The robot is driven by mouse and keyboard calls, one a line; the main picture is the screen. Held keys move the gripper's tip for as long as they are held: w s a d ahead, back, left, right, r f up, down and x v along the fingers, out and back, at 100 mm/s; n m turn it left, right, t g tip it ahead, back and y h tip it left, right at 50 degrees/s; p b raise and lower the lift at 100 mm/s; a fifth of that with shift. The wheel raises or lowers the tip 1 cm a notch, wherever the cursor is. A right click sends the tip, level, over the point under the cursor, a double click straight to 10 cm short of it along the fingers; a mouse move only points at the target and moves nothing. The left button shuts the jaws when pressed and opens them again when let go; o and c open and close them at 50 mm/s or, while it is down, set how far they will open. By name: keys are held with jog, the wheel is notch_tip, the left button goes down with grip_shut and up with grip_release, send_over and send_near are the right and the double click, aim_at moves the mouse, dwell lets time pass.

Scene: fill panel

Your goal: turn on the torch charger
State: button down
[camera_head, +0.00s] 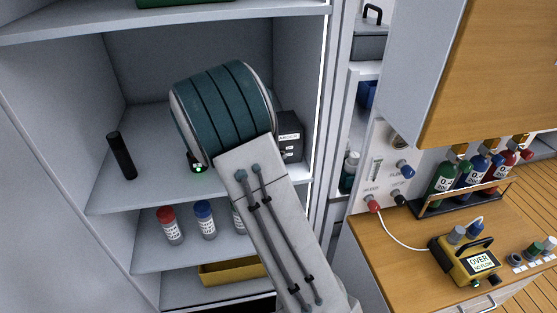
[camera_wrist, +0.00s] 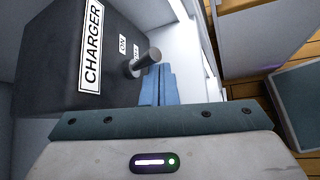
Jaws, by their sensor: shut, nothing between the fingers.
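The charger is a dark box (camera_wrist: 85,55) with a white CHARGER label, at the left of the wrist view. A grey lever or knob (camera_wrist: 143,63) sticks out of its face beside an ON label (camera_wrist: 122,44); a second label is partly hidden behind the lever. In the head view the box (camera_head: 291,150) stands on the shelf, partly covered by my arm. My gripper's blue fingers (camera_wrist: 158,84) are shut and empty, with their tips close to the lever; I cannot tell whether they touch it.
The shelf (camera_head: 105,200) is walled at the sides. Bottles with red (camera_head: 168,225) and blue (camera_head: 205,220) caps and a yellow tray (camera_head: 232,272) are below. At right, a wooden counter (camera_head: 390,262) holds a yellow device (camera_head: 466,262) and a rack of coloured bottles (camera_head: 468,185).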

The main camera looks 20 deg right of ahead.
jog(key=shift+a, duration=0.15)
jog(key=shift+r+p, duration=0.5)
jog(key=shift+r, duration=0.1)
jog(key=shift+w+r, duration=0.2)
jog(key=shift+r, duration=0.2)
jog(key=shift+w+r+p, duration=0.25)
jog(key=shift+r+p, duration=0.15)
jog(key=shift+p, duration=0.15)
jog(key=w+a+r+p, duration=0.3)
jog(key=a+r+p, duration=0.1)
jog(key=a, duration=0.3)
jog(key=shift+p, duration=0.45)
jog(key=shift+r, duration=0.1)
